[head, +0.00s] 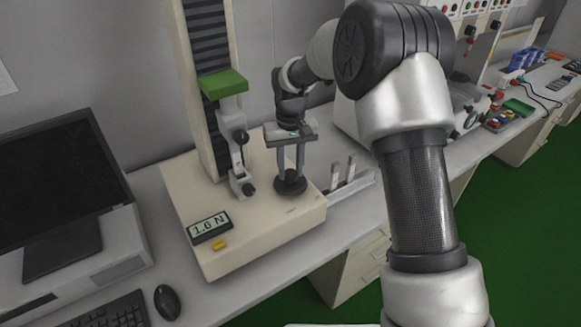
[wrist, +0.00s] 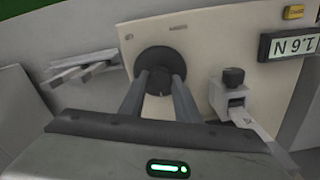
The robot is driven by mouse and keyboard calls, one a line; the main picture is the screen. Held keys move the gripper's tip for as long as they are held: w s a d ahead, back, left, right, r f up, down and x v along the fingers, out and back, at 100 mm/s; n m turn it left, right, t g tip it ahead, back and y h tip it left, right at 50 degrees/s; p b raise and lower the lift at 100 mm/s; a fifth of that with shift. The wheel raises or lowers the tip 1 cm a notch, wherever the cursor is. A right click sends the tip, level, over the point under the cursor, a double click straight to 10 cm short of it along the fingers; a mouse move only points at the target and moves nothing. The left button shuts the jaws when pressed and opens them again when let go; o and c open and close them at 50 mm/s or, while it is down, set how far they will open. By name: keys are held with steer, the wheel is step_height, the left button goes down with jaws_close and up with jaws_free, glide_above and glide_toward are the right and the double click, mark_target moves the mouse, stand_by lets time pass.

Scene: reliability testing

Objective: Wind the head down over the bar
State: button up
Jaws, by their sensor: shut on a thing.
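My gripper (head: 290,174) points down at the machine's base and is shut on a round black knob (head: 291,187). In the wrist view its two fingers grip the knob (wrist: 158,56) from both sides. The machine's head (head: 223,84), a green-topped block, sits up on the column beside my gripper. A grey upper clamp with a black knob (head: 240,137) hangs below the head, above a lower grey clamp (head: 242,184). The clamp knob also shows in the wrist view (wrist: 233,77). I cannot clearly make out a bar between the clamps.
A digital display (head: 210,227) on the cream base (head: 262,237) gives a small reading in N. A yellow button (head: 219,245) lies before it. A rack (head: 352,185) with pale upright pieces stands right of the base. A monitor (head: 55,190) stands left.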

mark_target(290, 172)
steer(key=n+p, duration=0.1)
steer(key=n, duration=0.4)
steer(key=shift+r, duration=0.1)
steer(key=n+p, duration=0.1)
steer(key=n, duration=0.3)
steer(key=shift+n, duration=0.3)
steer(key=n+p, duration=0.2)
steer(key=n, duration=0.3)
steer(key=n+p, duration=0.1)
steer(key=n, duration=0.3)
steer(key=shift+n, duration=0.5)
steer(key=o, duration=1)
steer(key=shift+o, duration=0.2)
step_height(290, 172, up, 17)
steer(key=shift+r+p, duration=0.15)
steer(key=shift+p, duration=0.15)
